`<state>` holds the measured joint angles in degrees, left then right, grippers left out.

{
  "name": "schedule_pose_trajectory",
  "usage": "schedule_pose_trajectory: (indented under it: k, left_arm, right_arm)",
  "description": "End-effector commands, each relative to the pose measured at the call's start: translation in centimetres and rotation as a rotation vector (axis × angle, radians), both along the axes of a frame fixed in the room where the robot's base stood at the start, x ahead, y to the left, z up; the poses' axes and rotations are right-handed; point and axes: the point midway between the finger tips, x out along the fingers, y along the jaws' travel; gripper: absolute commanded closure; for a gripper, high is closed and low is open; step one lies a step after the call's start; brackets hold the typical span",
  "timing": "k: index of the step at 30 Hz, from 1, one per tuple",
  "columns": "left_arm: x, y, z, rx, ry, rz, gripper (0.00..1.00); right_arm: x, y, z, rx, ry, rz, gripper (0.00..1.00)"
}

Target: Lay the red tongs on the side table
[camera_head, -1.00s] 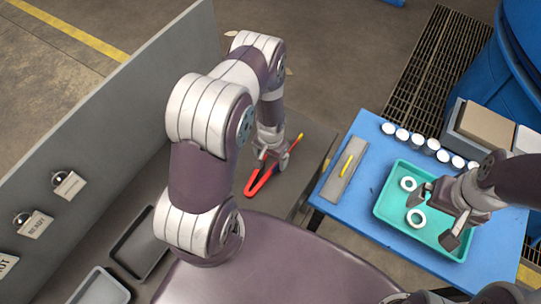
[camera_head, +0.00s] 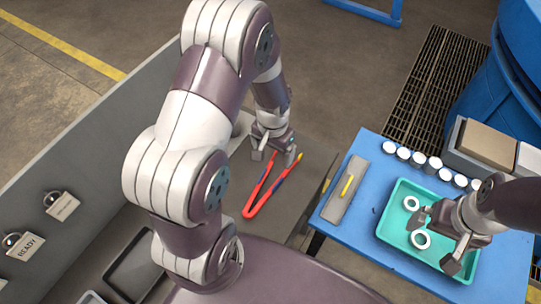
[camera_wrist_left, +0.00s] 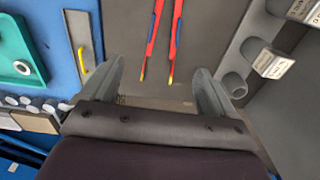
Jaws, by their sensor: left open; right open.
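The red tongs (camera_head: 262,196) lie on the grey bench top, their two legs spread in a narrow V with blue sections and yellow tips. They also show in the left wrist view (camera_wrist_left: 174,45), tips pointing toward my gripper. My left gripper (camera_head: 273,156) is open and empty near the tips; in the left wrist view (camera_wrist_left: 158,75) the tips lie between its fingers in the picture, with no contact visible. The blue table (camera_head: 370,215) stands to the right of the bench. My right gripper (camera_head: 432,243) is open over the teal tray on it.
The teal tray (camera_head: 398,190) holds two white rings. A grey plate with a yellow piece (camera_head: 338,205), several white-topped jars (camera_head: 418,159) and boxes (camera_head: 485,140) also stand on the blue table. A grey wall with hanging tags (camera_head: 62,205) borders the bench at left.

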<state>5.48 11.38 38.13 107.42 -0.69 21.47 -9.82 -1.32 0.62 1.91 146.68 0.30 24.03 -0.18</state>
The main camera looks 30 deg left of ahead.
Motion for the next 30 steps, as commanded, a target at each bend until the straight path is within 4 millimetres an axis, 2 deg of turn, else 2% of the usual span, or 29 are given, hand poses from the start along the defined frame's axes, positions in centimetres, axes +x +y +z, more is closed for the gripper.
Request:
schedule_pose_trajectory:
  k: [1,3,6,9,14,30]
  left_arm:
    - [-0.6,-0.7,2.4,0.0,-0.021,0.004,0.12]
    - [-2.2,-1.7,5.4,-0.003,-0.043,0.021,0.12]
    - [-4.8,-2.8,8.5,-0.008,-0.07,0.04,0.12]
    - [-6.9,-3.5,10.0,-0.014,-0.086,0.056,0.12]
    - [-8.1,-3.7,10.6,-0.017,-0.091,0.065,0.12]
    - [-8.1,-3.7,10.6,-0.017,-0.09,0.065,0.12]
  right_arm:
    - [0.0,0.0,0.1,0.0,0.0,0.0,0.0]
    - [0.0,0.0,0.0,0.0,0.0,0.0,0.0]
    - [0.0,0.0,0.0,0.0,0.0,0.0,0.0]
    - [0.0,0.0,0.0,0.0,0.0,0.0,0.0]
    - [0.0,0.0,0.0,0.0,0.0,0.0,0.0]
    - [0.0,0.0,0.0,0.0,0.0,0.0,0.0]
